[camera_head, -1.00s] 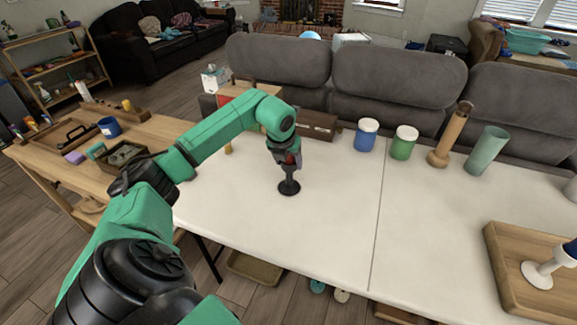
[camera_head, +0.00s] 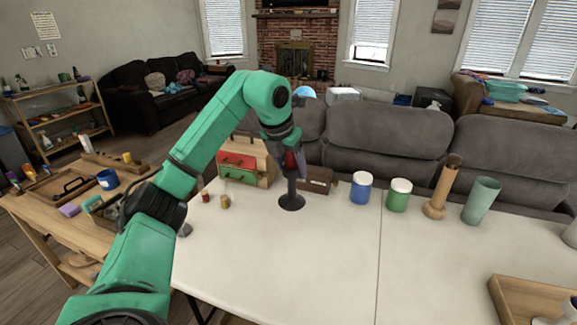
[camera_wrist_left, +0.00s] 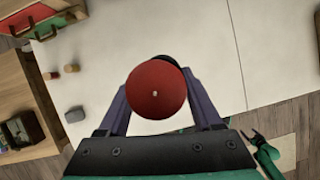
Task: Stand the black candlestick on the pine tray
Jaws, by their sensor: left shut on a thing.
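The black candlestick (camera_head: 291,192) has a round dark base and holds a red candle, whose round top (camera_wrist_left: 156,90) fills the middle of the left wrist view. My left gripper (camera_head: 287,163) is shut on the candlestick, which hangs upright, seemingly a little above the white table. The candle hides most of the stick in the left wrist view. The pine tray (camera_head: 498,291) is at the lower right of the head view, cut off by the frame edge. A small green and black part of mine, perhaps the right gripper (camera_wrist_left: 260,136), shows over the floor.
A blue jar (camera_head: 361,189), a green jar (camera_head: 398,196), a wooden candlestick (camera_head: 441,190) and a green tumbler (camera_head: 481,201) stand along the table's back. A white object (camera_head: 560,318) is at the tray. A drawer box (camera_head: 240,165) is at left. The table's middle is clear.

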